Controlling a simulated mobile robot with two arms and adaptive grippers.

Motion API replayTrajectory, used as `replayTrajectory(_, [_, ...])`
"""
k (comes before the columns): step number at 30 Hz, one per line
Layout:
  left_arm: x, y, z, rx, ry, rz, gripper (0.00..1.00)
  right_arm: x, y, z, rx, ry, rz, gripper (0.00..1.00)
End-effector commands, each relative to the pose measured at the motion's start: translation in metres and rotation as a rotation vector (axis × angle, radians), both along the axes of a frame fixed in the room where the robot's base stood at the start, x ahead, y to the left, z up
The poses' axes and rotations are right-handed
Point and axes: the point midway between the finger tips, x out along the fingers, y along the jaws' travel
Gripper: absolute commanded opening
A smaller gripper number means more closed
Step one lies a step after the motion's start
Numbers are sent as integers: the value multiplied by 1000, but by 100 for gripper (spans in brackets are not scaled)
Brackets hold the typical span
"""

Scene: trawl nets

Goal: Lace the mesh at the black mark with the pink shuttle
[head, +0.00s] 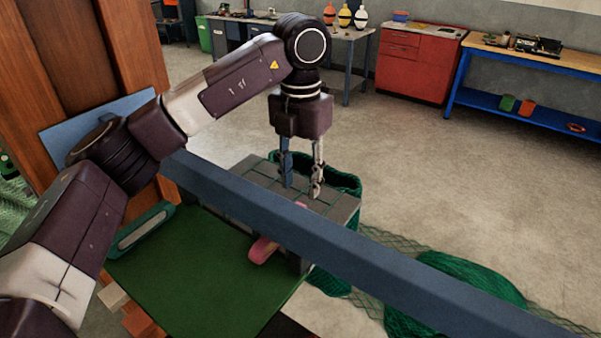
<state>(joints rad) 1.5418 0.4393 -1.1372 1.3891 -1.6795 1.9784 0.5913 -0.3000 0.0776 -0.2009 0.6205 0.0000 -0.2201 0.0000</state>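The pink shuttle (262,250) lies partly behind the blue bar (330,225). One end shows in front of the bar and a small pink piece shows beyond it, near my fingertips. My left gripper (302,190) points down over a grey block-like top (340,208) behind the bar. Its two fingers are apart, with nothing visible between them. Whether they touch the grey top is unclear. Green mesh (470,280) lies on the floor at the right, partly hidden by the bar. I cannot make out a black mark. My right gripper is out of view.
A green board (190,275) lies in front of the bar, with a green and grey oblong item (143,229) at its left. The blue bar crosses the view diagonally. A red cabinet (415,65) and a blue-framed workbench (535,60) stand behind open floor.

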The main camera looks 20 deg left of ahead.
Motion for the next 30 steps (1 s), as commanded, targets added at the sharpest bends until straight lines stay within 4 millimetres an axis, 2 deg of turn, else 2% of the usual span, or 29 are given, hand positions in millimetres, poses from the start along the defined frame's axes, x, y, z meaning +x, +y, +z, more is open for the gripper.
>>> replayTrajectory(6, [-1, 1, -33, 2, 3, 0, 36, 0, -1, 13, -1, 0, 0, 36])
replayTrajectory(12, [-1, 1, -57, 2, 2, 1, 36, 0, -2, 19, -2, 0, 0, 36])
replayTrajectory(17, [0, 0, -65, 1, 0, 0, 36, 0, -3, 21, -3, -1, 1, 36])
replayTrajectory(24, [0, 0, -66, 1, -1, 0, 36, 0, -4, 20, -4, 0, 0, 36])
replayTrajectory(26, [0, 0, -66, 1, -1, 0, 32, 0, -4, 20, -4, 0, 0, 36])
replayTrajectory(30, [0, 0, -66, 1, -1, 0, 16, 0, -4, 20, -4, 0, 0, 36])
